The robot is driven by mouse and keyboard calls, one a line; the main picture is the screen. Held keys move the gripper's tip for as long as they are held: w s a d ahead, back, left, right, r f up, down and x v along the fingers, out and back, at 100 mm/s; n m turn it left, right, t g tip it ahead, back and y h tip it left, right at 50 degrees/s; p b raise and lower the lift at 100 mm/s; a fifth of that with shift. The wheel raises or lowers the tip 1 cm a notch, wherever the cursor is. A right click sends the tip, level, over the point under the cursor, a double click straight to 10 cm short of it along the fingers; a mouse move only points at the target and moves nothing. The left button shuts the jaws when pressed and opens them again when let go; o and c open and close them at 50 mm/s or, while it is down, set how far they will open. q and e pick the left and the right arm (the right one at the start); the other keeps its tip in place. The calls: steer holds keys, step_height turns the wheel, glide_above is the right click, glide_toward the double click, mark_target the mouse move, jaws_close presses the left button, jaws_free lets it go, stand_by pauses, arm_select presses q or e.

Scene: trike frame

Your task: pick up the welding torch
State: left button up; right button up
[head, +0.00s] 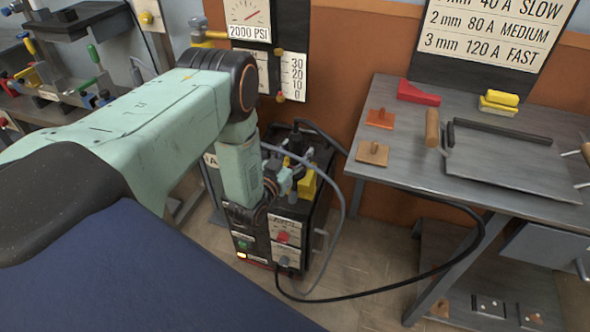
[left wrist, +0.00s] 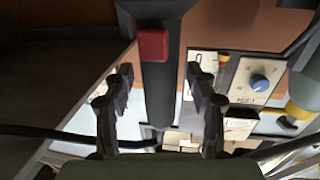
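The welding torch shows in the left wrist view as a black handle (left wrist: 158,95) with a red trigger (left wrist: 152,45). My left gripper (left wrist: 159,88) is open, with one finger on each side of the handle and visible gaps between. In the head view my left gripper (head: 288,178) is over the top of the black welding machine (head: 318,215), partly hidden by my own arm. A dark upright part (head: 296,139) there looks like the torch, but most of it is hidden. My right gripper is not in view.
A grey metal table (head: 480,200) stands at the right, with a dark plate, copper pieces, a red block (head: 418,93) and a yellow block (head: 498,102) on it. A black cable (head: 400,286) loops from the machine to the table. Gauge panels hang on the wall behind.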

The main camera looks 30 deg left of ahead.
arm_select(q)
jaws_close()
stand_by(0.4)
